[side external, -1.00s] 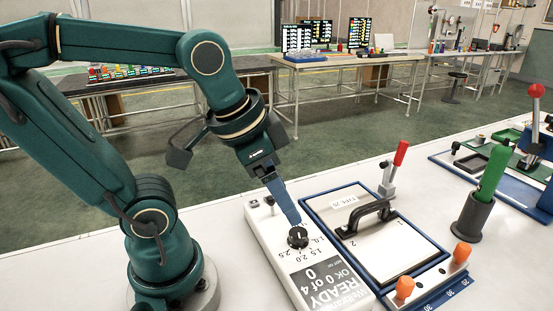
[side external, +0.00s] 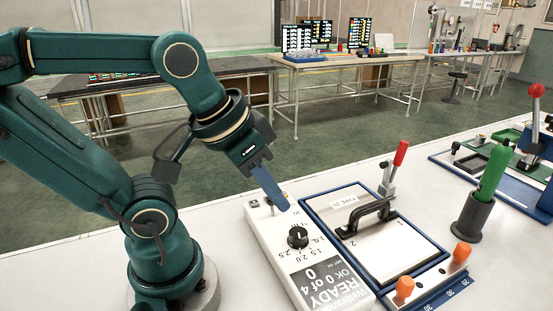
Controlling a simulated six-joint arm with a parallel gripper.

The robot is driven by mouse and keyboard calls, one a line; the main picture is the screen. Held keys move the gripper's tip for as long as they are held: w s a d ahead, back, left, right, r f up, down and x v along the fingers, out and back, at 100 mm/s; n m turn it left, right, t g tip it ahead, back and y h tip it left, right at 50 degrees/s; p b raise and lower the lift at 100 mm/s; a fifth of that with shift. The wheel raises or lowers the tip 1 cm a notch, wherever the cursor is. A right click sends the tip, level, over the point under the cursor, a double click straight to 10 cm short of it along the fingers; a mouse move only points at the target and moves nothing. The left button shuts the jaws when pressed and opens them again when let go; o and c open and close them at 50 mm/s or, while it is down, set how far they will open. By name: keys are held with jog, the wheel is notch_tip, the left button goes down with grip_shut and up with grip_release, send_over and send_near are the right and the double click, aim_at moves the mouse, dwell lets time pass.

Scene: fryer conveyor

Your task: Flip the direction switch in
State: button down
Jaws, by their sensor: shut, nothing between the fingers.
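A white control box (side external: 268,250) stands on the table. It has a black round knob (side external: 298,237) with a dial marked around it, and a display reading READY, OK 0 of 4. A small metal toggle switch (side external: 270,203) sits at the box's far end, partly hidden behind my gripper. My gripper (side external: 285,206) is shut and empty, its blue fingers tilted down above the box, between the toggle and the knob. The fingertips look apart from the knob. I cannot tell which way the toggle points.
Right of the box is a blue-edged plate with a black handle (side external: 367,220) and a red-tipped clamp lever (side external: 400,154). A green-handled tool (side external: 492,172) stands in a dark holder. Orange knobs (side external: 404,287) are at the front. White table is clear left of the box.

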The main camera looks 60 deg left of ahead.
jog(key=w+a+r+n, duration=0.2)
jog(key=w+n, duration=0.1)
jog(key=n+g, duration=0.3)
jog(key=n, duration=0.4)
send_over(271, 201)
jog(key=w+a, duration=0.3)
jog(key=x, duration=0.2)
jog(key=a, duration=0.1)
jog(key=s+a+f+n, duration=0.2)
jog(key=shift+a+f+g, duration=0.25)
jog(key=shift+a+g, duration=0.15)
jog(key=f, duration=0.3)
jog(key=w+f, duration=0.1)
jog(key=f, duration=0.6)
jog(key=shift+w+d, duration=0.2)
jog(key=shift+d, duration=0.05)
jog(key=shift+s+d+r, duration=0.35)
jog(key=shift+s+d, duration=0.1)
jog(key=shift+d, duration=0.35)
jog(key=shift+s+d+r, duration=0.3)
jog(key=shift+s+d, duration=0.15)
jog(key=shift+d, duration=0.35)
